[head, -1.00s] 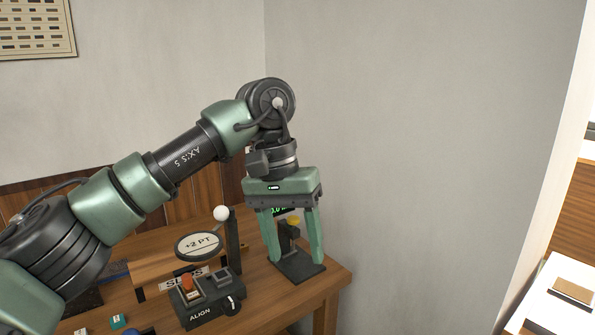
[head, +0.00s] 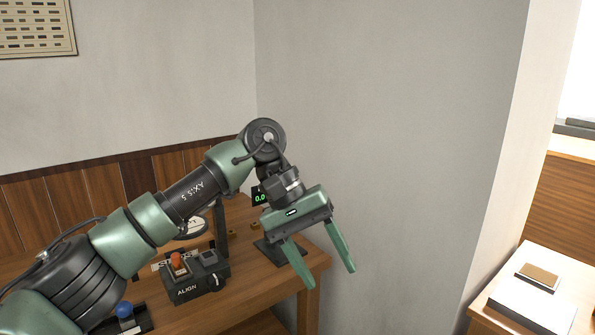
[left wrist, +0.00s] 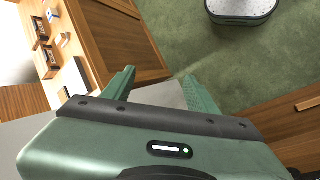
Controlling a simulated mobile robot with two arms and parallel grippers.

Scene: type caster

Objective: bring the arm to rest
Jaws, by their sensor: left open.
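My left arm comes in from the left in the head view. Its gripper (head: 332,275) is open and empty, with green fingers spread and pointing down to the right. It hangs in front of the right edge of the wooden desk (head: 240,299), close to the grey wall. In the left wrist view the two fingers (left wrist: 157,84) are apart with nothing between them. My right gripper is not in view.
On the desk stand a black ALIGN box (head: 195,277) with an orange button, a gauge with a green display (head: 260,198) and a blue knob (head: 124,309).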

